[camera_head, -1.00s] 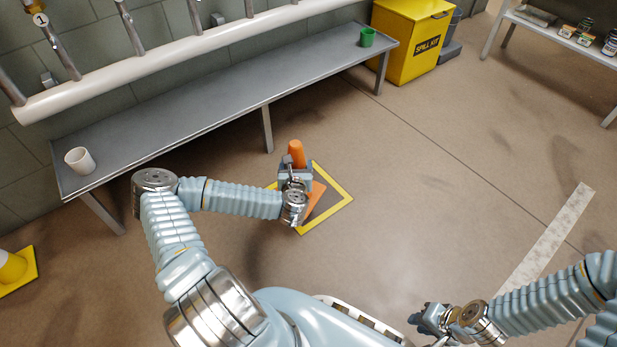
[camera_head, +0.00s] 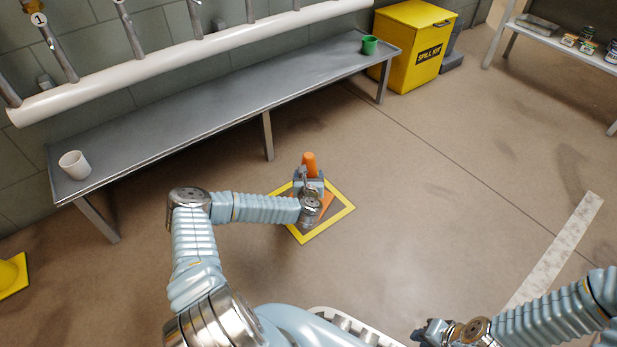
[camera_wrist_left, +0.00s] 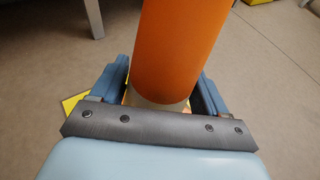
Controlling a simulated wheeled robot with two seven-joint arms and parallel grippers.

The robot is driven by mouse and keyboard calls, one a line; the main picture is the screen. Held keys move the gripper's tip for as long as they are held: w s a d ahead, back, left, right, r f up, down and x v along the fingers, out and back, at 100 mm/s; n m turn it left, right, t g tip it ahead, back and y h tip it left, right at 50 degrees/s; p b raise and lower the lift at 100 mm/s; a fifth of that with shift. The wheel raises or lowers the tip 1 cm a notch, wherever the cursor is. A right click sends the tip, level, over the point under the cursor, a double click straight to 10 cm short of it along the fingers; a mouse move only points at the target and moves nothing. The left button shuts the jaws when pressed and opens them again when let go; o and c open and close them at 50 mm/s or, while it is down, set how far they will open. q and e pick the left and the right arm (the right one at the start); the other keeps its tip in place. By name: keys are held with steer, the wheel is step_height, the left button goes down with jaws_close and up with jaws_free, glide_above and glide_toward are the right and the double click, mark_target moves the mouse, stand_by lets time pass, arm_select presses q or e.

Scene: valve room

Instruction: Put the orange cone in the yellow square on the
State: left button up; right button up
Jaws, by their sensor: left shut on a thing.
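The orange cone (camera_head: 309,160) stands with its top showing above my left gripper (camera_head: 309,183) in the head view. Its orange base shows partly beside the gripper, over the yellow square (camera_head: 341,212) marked on the floor. In the left wrist view the cone (camera_wrist_left: 177,45) rises between the two blue fingers, with a pale band low on it. My left gripper is shut on the cone. The arm hides part of the square and the base, so I cannot tell if the base touches the floor. My right gripper (camera_head: 428,333) is low at the right, its fingers unclear.
A long grey bench (camera_head: 180,108) runs along the wall, with a white cup (camera_head: 74,165) and a green cup (camera_head: 370,45) on it. A yellow spill kit box (camera_head: 414,45) stands at its far end. The floor to the right is open.

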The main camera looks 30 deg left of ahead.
arm_select(q)
steer(key=o, duration=1.7)
steer(key=shift+f, duration=0.1)
steer(key=shift+r, duration=0.2)
steer(key=shift+s+d+r, duration=0.15)
steer(key=shift+s+d, duration=0.05)
steer(key=shift+s, duration=0.15)
steer(key=p+v, duration=0.3)
steer(key=v, duration=0.8)
steer(key=s+d+f+m+g+h, duration=0.15)
steer(key=d+m+h, duration=0.35)
steer(key=d+m, duration=0.5)
steer(key=s+d+f+m+g+h, duration=0.1)
steer(key=s+d+f+m+h, duration=0.15)
steer(key=d+m+h, duration=0.55)
steer(key=s+d+r+m+g+y, duration=0.1)
steer(key=s+m+g+y, duration=0.1)
steer(key=s+m+g, duration=0.7)
steer(key=s+m, duration=0.8)
steer(key=m, duration=0.5)
steer(key=shift+d, duration=0.4)
